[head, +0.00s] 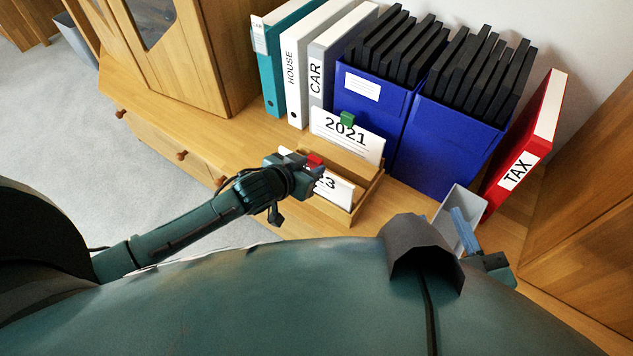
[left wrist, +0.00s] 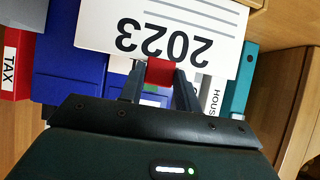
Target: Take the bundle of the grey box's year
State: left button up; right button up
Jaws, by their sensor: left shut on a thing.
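My left gripper (head: 312,168) is shut on the red clip (head: 314,160) at the top of the white 2023 bundle (head: 337,190). In the left wrist view the red clip (left wrist: 161,72) sits between the fingers, with the 2023 sheet (left wrist: 160,38) upside down. The bundle is at the front of a wooden rack (head: 370,196); whether its foot touches the rack is hidden. Behind it stands the 2021 bundle (head: 345,138) with a green clip (head: 347,119). A grey box (head: 447,213) stands at the right; no year shows on it. My right gripper (head: 464,228) is by this box, partly hidden.
Behind the rack stand a teal binder (head: 270,65), a white HOUSE binder (head: 296,70), a grey CAR binder (head: 325,65) and blue file boxes (head: 440,150) with black folders. A red TAX binder (head: 527,140) leans at right. Wooden cabinets flank both sides.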

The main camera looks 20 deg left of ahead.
pick_arm(q)
grip_shut()
jog(key=shift+r, duration=0.2)
pick_arm(e)
jog(key=shift+r, duration=0.2)
